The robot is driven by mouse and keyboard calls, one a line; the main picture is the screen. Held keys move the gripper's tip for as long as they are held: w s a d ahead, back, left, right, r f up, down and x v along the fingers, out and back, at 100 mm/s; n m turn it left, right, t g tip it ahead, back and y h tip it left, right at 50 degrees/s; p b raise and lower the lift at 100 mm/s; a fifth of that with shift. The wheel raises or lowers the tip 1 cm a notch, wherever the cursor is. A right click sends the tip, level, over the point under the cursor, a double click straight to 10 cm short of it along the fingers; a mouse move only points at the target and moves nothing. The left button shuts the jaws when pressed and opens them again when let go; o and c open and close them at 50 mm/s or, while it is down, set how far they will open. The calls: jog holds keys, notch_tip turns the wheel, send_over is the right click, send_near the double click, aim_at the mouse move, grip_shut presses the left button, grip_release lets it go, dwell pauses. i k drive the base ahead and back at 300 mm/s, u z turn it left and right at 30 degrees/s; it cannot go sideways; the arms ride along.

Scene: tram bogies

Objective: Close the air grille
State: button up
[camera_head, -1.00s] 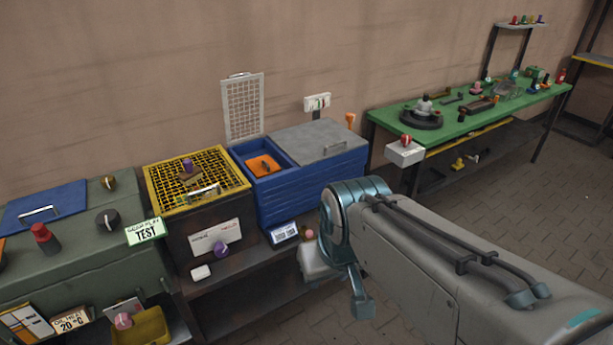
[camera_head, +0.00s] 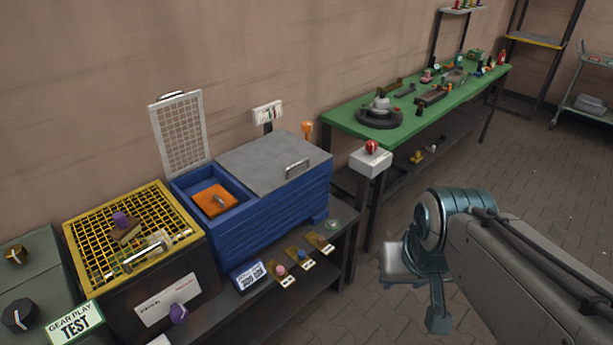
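A pale grey mesh grille (camera_head: 182,138) with a small handle on its top edge stands upright, open, at the back left of a blue box (camera_head: 265,225). It seems to belong to the box's open left compartment, where an orange panel (camera_head: 214,200) with a handle lies. A grey lid (camera_head: 268,158) covers the box's right part. A yellow grille (camera_head: 105,237) lies flat on the dark box to the left. My arm is at the lower right, over the floor and apart from the grille. I cannot make out my gripper's fingers.
A green table (camera_head: 345,122) with parts stands behind right. A white box with a red button (camera_head: 371,148) is at its near corner. The space above the blue box is clear.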

aim_at(183, 96)
jog(key=z, duration=0.2)
jog(key=i, duration=0.6)
jog(key=u, duration=0.6)
jog(key=i, duration=0.55)
jog(key=u, duration=0.6)
jog(key=k, duration=0.65)
jog(key=u, duration=0.4)
jog(key=i, duration=1.05)
jog(key=u, duration=0.1)
